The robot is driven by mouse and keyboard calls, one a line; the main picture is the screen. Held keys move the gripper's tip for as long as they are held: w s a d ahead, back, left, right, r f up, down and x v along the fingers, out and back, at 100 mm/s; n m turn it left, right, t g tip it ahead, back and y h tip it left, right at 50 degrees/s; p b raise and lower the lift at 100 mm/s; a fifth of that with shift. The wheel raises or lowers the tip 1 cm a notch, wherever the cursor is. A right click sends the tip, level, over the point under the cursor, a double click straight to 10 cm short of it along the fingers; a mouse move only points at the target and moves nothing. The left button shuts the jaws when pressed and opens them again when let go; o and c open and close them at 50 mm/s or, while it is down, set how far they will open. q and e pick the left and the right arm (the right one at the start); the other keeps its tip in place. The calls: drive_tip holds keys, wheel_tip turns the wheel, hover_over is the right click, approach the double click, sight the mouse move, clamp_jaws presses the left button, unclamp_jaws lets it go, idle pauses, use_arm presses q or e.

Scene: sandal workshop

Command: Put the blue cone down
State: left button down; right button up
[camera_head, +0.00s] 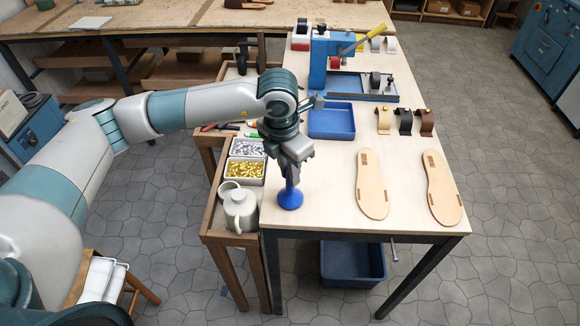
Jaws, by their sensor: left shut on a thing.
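The blue cone (291,198) is upright, with its wide round base down, at the near left corner of the light workbench (320,217). My left gripper (290,176) comes down from above and is shut on the cone's narrow upper part. The base is at or just above the bench top; I cannot tell whether it touches. The jaws hide the cone's tip. My right gripper is not in view.
Two tan soles (372,184) (443,188) lie to the right of the cone. A blue tray (331,121) and a blue press (318,55) stand farther back. Left of the bench, a wooden stand holds a white pot (240,211) and bins of small parts (244,170). Bare bench lies between cone and soles.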

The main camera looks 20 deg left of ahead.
sight(286, 193)
use_arm(q)
drive_tip(key=shift+f, duration=0.1)
drive_tip(key=shift+f+b, duration=0.15)
drive_tip(key=shift+b, duration=0.15)
drive_tip(key=c, duration=1.7)
unclamp_jaws()
drive_tip(key=shift+o, duration=0.2)
drive_tip(key=shift+r+p, duration=0.3)
drive_tip(key=shift+p, duration=0.05)
drive_tip(key=shift+r+b, duration=0.2)
drive_tip(key=shift+b, duration=0.1)
wheel_tip(286, 193, up, 11)
drive_tip(key=s+b, duration=0.1)
drive_tip(key=b, duration=0.2)
drive_tip(key=shift+s+a+r+b, duration=0.15)
drive_tip(key=shift+a+b, duration=0.2)
drive_tip(key=shift+b, duration=0.05)
